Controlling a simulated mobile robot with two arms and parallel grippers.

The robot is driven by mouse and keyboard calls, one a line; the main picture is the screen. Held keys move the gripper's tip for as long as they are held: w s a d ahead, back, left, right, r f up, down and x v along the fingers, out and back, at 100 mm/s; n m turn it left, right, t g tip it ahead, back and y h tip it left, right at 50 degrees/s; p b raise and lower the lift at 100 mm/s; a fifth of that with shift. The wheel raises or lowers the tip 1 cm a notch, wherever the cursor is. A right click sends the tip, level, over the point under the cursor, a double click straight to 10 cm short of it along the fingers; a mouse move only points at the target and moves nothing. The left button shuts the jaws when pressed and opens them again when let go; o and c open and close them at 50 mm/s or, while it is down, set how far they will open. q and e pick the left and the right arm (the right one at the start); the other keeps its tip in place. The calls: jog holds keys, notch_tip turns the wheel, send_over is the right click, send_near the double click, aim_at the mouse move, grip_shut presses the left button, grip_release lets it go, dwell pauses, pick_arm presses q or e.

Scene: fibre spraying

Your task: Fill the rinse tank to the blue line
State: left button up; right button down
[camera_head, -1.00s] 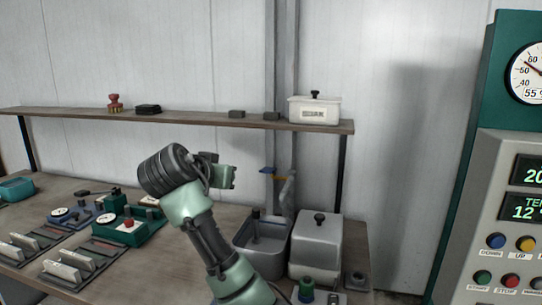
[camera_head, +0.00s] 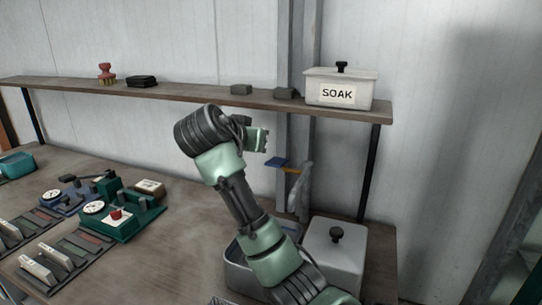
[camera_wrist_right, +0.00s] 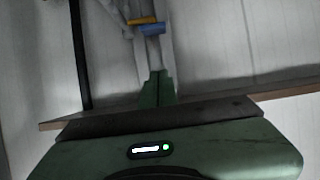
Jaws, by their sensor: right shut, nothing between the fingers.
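The open grey tank (camera_head: 238,273) stands on the bench at the bottom of the head view, largely hidden behind my right arm. I see neither a blue line nor a water level in it. A tap with a blue handle (camera_head: 277,163) and a yellow part is on the wall pipe above the tank; the blue handle also shows in the right wrist view (camera_wrist_right: 153,30). My right gripper (camera_head: 264,140) is shut and empty, up and left of the handle in the head view. In the wrist view its fingertips (camera_wrist_right: 157,76) point towards the tap, apparently apart from it. My left gripper is out of view.
A lidded grey box (camera_head: 335,254) stands right of the tank. A shelf (camera_head: 190,94) spans the wall, carrying a white SOAK container (camera_head: 338,90) and small blocks. Green devices (camera_head: 125,212) sit on the bench at left. The middle of the bench (camera_head: 180,240) is clear.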

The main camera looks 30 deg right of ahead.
jog(key=p, duration=0.3)
send_over(272, 165)
notch_tip(272, 165, down, 4)
jog(key=shift+w, duration=0.1)
notch_tip(272, 165, down, 3)
jog(key=shift+r+p, duration=0.15)
jog(key=shift+p, duration=0.5)
jog(key=shift+f, duration=0.4)
jog(key=shift+a+f, duration=0.2)
jog(key=shift+f, duration=0.3)
